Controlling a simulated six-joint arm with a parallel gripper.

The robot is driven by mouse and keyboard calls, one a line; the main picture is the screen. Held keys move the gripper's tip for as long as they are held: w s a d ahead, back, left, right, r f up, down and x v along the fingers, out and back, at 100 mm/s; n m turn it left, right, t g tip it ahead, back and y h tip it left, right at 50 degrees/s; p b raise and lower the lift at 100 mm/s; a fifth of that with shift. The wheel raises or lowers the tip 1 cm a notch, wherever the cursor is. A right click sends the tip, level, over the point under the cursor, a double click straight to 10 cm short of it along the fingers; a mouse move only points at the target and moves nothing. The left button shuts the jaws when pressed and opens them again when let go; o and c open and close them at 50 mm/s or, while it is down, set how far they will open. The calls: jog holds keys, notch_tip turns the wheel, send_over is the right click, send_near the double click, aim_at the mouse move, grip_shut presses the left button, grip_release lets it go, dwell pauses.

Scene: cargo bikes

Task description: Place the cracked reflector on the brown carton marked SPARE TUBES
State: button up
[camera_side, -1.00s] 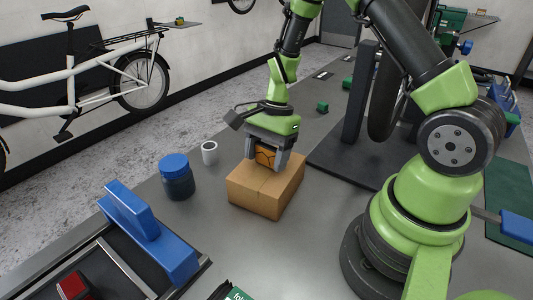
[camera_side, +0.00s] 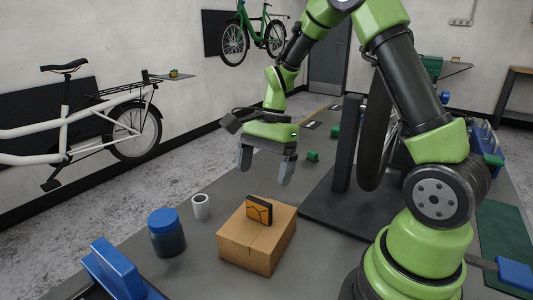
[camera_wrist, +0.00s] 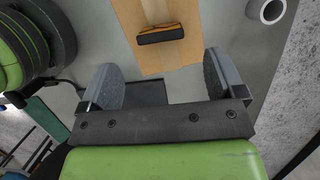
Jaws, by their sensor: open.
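The orange reflector (camera_side: 259,209), with dark crack lines and a dark edge, stands upright on top of the brown carton (camera_side: 252,242). No marking on the carton can be read from here. In the wrist view the reflector (camera_wrist: 160,33) lies on the carton's top (camera_wrist: 135,60), beyond my fingertips. My gripper (camera_side: 265,175) is open and empty, above and apart from the reflector. In the wrist view its two fingers (camera_wrist: 160,75) are spread with nothing between them.
A blue-lidded jar (camera_side: 167,236) and a white cup (camera_side: 201,207) stand left of the carton. A dark stand with a wheel (camera_side: 372,140) rises to the right. Blue parts (camera_side: 115,272) are at the front left.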

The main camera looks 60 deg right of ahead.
jog(key=s+a+r+n+t+h, duration=0.1)
jog(key=s+a+r+n, duration=0.15)
jog(key=r, duration=0.25)
jog(key=s+a+r+n+t, duration=0.1)
jog(key=s+r+n+t, duration=0.15)
jog(key=r, duration=0.35)
jog(key=s+a+r+n+t, duration=0.3)
jog(key=s+a+r+n, duration=0.1)
jog(key=s+n, duration=0.5)
jog(key=shift+t, duration=0.35)
